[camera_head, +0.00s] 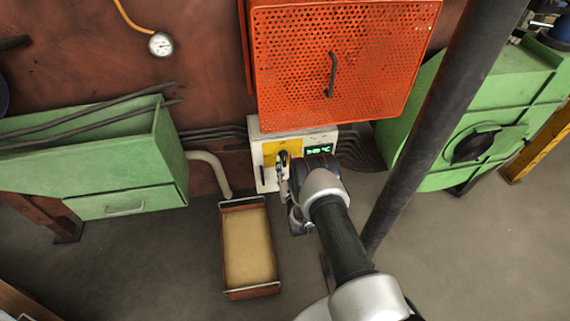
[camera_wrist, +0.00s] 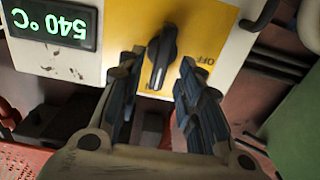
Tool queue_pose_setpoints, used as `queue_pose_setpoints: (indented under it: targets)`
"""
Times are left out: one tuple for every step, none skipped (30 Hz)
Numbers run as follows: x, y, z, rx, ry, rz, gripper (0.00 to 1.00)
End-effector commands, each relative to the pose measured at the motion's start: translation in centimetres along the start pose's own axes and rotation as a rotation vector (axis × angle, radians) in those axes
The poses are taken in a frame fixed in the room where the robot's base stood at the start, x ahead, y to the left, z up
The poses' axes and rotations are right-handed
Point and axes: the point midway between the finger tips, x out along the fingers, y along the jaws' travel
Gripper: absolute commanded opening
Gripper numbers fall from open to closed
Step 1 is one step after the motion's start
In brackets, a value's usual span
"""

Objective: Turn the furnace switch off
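The furnace switch is a black rotary knob (camera_wrist: 161,56) on a yellow plate (camera_wrist: 202,30) marked OFF. In the wrist view the picture is turned over, and the knob stands nearly upright, slightly tilted. My gripper (camera_wrist: 157,72) is open, with its two fingertips on either side of the knob's lower end; I cannot tell whether they touch it. In the head view the white control box (camera_head: 256,134) carries the yellow plate, and my gripper (camera_head: 283,172) is close in front of it, partly hiding the knob. The green display (camera_wrist: 52,22) reads 540 °C.
An orange perforated door (camera_head: 345,60) with a dark handle hangs above the box. A tray (camera_head: 226,254) with a tan bottom lies on the floor below left. A dark post (camera_head: 440,125) stands right of my arm. Green cabinets (camera_head: 125,201) flank the box.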

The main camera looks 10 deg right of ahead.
Motion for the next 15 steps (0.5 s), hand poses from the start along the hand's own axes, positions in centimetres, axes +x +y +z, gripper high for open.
queue_pose_setpoints:
  targets:
    - [0.7,0.0,0.2,0.000,0.002,0.000,0.33]
    - [1.0,0.0,0.1,0.000,0.002,0.000,0.33]
    - [1.4,0.0,0.1,0.000,0.001,0.000,0.33]
    - [1.6,0.0,0.1,0.000,0.001,0.000,0.33]
    - [1.8,0.0,0.1,0.000,0.001,0.000,0.33]
    - [2.0,0.0,0.1,0.000,0.000,0.000,0.33]
    - [2.1,0.0,0.1,0.000,-0.001,0.000,0.33]
    - [2.2,0.0,0.1,0.000,-0.001,0.000,0.33]
    - [2.3,0.0,0.1,0.000,-0.002,0.000,0.33]
    - [2.3,0.0,0.1,0.000,-0.002,0.000,0.33]
    - [2.3,0.0,0.0,0.000,-0.002,0.000,0.33]
    - [2.3,0.0,0.0,0.000,-0.002,0.000,0.33]
    - [2.3,0.0,0.0,0.000,-0.002,0.000,0.33]
    - [2.3,0.0,0.0,0.000,-0.001,0.000,0.33]
    - [2.3,0.0,0.0,0.000,-0.001,0.000,0.33]
